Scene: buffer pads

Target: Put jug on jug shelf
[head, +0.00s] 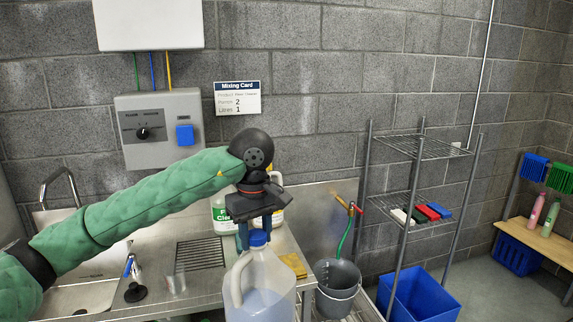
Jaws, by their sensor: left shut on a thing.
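A translucent jug (266,291) with a blue cap and pale bluish liquid hangs upright at the bottom centre of the head view, in front of the steel counter. My left gripper (258,226) points down over its top, with its fingers at the blue cap, and is shut on the jug. The jug's bottom is cut off by the picture edge. A wire shelf rack (421,145) stands to the right with two visible tiers; I cannot tell whether it is the jug shelf. My right gripper is not in view.
The steel counter (155,258) holds a drain grate, a clear cup (176,284) and bottles behind my gripper. A grey bucket (337,287) stands right of the jug. A blue bin (420,297) is below the rack. Coloured blocks (428,212) lie on the rack's lower tier; its upper tier is bare.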

